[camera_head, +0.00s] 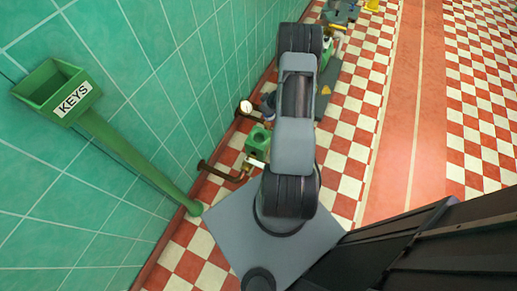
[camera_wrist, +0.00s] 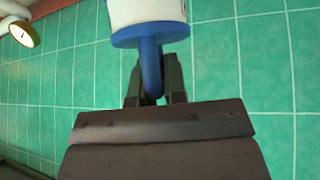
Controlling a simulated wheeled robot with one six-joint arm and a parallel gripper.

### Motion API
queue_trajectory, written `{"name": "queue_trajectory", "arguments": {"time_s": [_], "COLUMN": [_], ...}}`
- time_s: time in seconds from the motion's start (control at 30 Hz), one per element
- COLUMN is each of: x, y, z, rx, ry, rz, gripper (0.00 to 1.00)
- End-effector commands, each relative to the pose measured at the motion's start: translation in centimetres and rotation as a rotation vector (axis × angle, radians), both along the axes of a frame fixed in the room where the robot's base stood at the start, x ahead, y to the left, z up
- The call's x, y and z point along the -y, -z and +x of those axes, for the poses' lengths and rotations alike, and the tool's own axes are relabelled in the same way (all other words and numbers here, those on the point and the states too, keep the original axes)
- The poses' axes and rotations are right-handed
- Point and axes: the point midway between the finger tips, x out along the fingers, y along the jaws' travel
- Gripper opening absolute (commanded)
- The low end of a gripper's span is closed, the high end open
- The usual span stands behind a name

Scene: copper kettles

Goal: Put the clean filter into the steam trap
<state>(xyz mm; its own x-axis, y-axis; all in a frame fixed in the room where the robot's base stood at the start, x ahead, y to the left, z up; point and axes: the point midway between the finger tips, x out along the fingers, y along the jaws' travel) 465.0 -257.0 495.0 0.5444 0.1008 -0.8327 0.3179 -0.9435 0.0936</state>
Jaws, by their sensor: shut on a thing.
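In the wrist view, my gripper (camera_wrist: 156,98) is shut on the blue stem of a white cylinder with a blue flange, which looks like the clean filter (camera_wrist: 150,36). The filter's far end is cut off by the top edge of the view. In the head view, my arm hides the gripper and the filter. A green block with a dark opening, likely the steam trap (camera_head: 258,138), sits by the wall beside my arm, partly hidden by it. I cannot tell how far the filter is from it.
A brown pipe (camera_head: 222,173) runs near the green block. A round gauge (camera_head: 246,107) stands beside it and a gauge (camera_wrist: 20,31) shows in the wrist view. A green KEYS box (camera_head: 58,90) stands on a post. The checkered floor (camera_head: 482,100) at right is clear.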

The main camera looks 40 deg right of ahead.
Motion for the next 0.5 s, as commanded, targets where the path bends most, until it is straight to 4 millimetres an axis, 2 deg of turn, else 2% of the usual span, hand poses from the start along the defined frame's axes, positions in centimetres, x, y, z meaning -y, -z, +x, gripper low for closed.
{"name": "queue_trajectory", "arguments": {"time_s": [0.03, 0.13, 0.33, 0.4, 0.5], "x": [1.5, 3.1, 4.4, 4.5, 4.1], "y": [3.5, 6.1, 9.1, 9.6, 10.3], "z": [-1.5, -4.0, -7.9, -8.6, -8.5], "rx": [0.032, 0.095, 0.181, 0.197, 0.211], "ry": [-0.018, -0.077, -0.151, -0.165, -0.180], "rz": [0.029, 0.082, 0.160, 0.177, 0.191], "gripper": [0.00, 0.00, 0.00, 0.00, 0.00]}}
